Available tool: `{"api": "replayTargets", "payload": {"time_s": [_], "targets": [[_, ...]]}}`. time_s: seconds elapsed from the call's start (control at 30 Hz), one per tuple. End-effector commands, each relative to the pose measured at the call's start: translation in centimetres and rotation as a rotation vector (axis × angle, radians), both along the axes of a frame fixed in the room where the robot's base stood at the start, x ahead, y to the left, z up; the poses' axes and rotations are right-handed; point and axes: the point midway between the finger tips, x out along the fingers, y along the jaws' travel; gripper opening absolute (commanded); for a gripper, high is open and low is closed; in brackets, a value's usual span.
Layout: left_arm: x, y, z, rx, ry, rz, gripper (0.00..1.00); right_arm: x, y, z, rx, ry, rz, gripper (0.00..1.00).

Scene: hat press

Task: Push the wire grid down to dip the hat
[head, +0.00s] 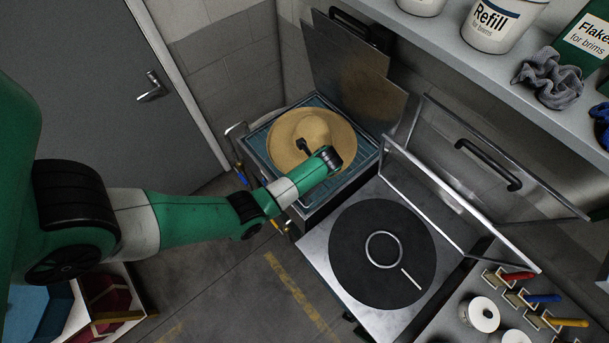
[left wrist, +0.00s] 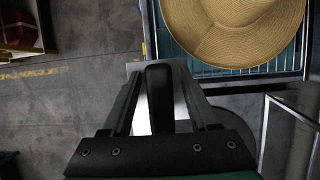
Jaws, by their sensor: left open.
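The straw hat (head: 312,130) lies brim-down on the wire grid (head: 258,146) over a blue-tinted square basin. In the left wrist view the hat (left wrist: 235,25) fills the upper right, with the grid's wires (left wrist: 235,72) below its brim. My left arm reaches across from the left, its wrist in front of the near part of the hat and basin. My left gripper (left wrist: 160,85) is open; a dark upright bar shows between its fingers, and I cannot tell whether it is part of the grid. The wrist partly hides the near brim. My right gripper is not in view.
A raised metal lid (head: 350,75) stands behind the basin. To the right is a press with a round black plate (head: 350,250) and a raised framed cover (head: 465,165). A shelf with tubs (head: 490,22) overhangs the right. A grey door is at the left.

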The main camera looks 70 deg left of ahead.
Motion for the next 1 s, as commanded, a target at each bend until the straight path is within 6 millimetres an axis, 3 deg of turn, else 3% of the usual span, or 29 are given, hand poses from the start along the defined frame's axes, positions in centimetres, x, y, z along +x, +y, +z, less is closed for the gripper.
{"api": "replayTargets", "payload": {"time_s": [0.27,0.6,1.0], "targets": [[-0.01,0.08,-0.17,0.0,-0.001,0.0,0.58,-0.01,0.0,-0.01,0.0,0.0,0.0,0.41],[-0.01,0.06,-0.15,0.0,0.0,0.0,0.0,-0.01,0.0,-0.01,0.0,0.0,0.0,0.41],[-0.02,0.06,-0.13,0.001,0.0,0.0,0.0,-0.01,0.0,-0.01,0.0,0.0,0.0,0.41]]}}
